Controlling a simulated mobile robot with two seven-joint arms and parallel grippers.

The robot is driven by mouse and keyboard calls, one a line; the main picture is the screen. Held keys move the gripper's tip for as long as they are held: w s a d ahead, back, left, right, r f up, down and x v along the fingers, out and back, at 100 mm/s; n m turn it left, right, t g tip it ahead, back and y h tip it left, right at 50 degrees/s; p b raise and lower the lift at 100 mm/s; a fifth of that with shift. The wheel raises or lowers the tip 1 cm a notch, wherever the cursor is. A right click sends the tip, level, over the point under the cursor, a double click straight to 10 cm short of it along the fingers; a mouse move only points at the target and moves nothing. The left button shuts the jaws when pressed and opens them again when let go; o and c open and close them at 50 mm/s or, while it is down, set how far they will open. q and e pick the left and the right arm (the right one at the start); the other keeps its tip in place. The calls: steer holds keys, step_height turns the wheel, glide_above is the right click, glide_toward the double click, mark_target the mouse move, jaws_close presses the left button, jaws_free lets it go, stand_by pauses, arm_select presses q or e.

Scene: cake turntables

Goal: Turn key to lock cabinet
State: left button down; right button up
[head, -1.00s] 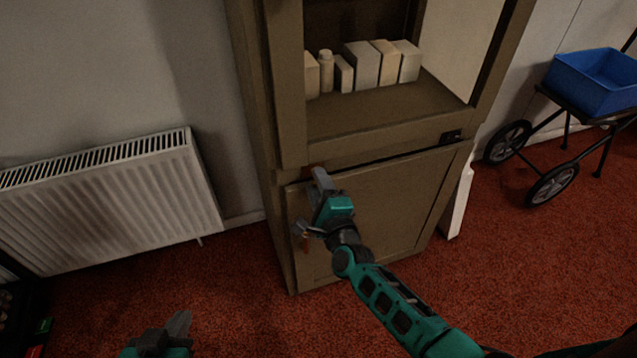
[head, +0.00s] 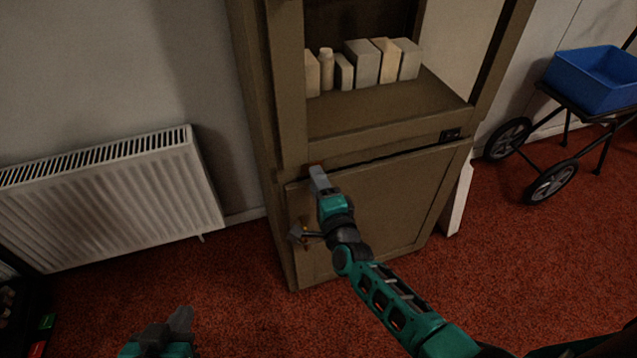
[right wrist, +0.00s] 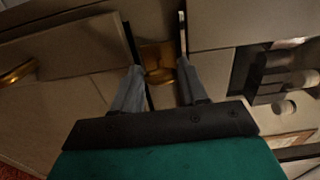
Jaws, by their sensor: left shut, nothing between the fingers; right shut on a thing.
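The brown cabinet (head: 385,205) stands in the middle of the head view, with its lower door closed. My right gripper (head: 317,175) is at the top left corner of that door. In the right wrist view, a brass-coloured piece (right wrist: 158,60) shows between the fingers of the right gripper (right wrist: 160,72), at the key's place. The gripper is shut on the key, whose outline is mostly hidden by the fingers. A brass handle (right wrist: 16,73) shows at the left of the wrist view. My left gripper (head: 181,320) is shut and empty, low in the head view, away from the cabinet.
Several pale boxes and a bottle (head: 326,70) stand on the open shelf above. A white radiator (head: 110,200) is on the wall to the left. A cart with a blue tub (head: 590,85) stands at the right. Red carpet (head: 245,290) is clear in front.

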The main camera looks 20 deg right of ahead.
steer(key=shift+w+a+r, duration=0.1)
steer(key=shift+r, duration=0.1)
steer(key=o, duration=1.1)
steer(key=shift+f, duration=0.1)
steer(key=shift+c, duration=0.2)
steer(key=shift+f, duration=0.1)
steer(key=s+p, duration=0.2)
steer(key=s, duration=1.1)
steer(key=shift+d, duration=0.25)
